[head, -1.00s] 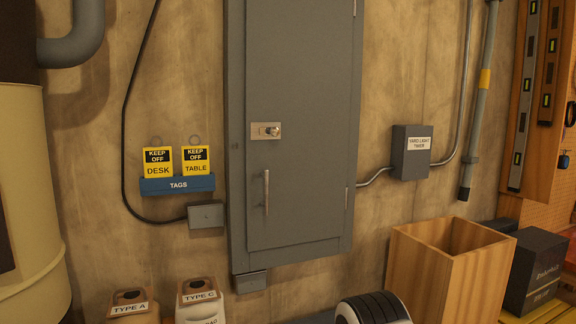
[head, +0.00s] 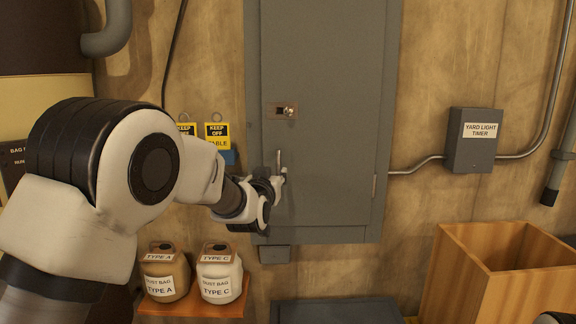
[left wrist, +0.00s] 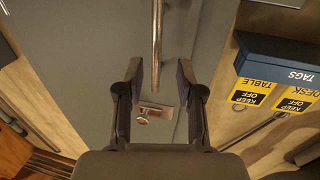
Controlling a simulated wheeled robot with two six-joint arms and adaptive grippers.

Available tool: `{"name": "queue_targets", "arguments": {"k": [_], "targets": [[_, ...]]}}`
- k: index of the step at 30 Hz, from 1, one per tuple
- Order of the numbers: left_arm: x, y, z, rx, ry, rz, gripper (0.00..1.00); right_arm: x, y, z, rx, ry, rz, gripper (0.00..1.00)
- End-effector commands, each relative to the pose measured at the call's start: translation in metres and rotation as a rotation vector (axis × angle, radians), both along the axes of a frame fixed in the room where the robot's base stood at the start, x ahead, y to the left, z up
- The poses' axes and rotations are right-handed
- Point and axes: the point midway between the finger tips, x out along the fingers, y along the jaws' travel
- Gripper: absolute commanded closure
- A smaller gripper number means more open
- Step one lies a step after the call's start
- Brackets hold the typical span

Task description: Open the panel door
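The grey panel door (head: 325,150) is on the wall cabinet and looks shut in the head view. It carries a latch plate with a knob (head: 282,111) and, below it, an upright bar handle (head: 279,158). My left gripper (head: 275,184) is at the handle, covering its lower part. In the left wrist view, the left gripper (left wrist: 158,72) is open, and the handle (left wrist: 157,38) lines up between its fingers, not visibly touching either. The latch plate (left wrist: 157,111) shows between the fingers too. My right gripper is not in view.
Dust bag containers (head: 220,275) stand below left, and an open wooden bin (head: 480,270) stands below right.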

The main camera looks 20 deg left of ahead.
Motion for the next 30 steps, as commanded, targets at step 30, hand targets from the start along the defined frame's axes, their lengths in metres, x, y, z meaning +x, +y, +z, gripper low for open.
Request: {"name": "queue_targets", "arguments": {"k": [30], "targets": [[0.043, 0.003, -0.001, 0.002, 0.001, 0.007, 1.0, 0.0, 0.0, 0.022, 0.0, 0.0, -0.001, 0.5]]}}
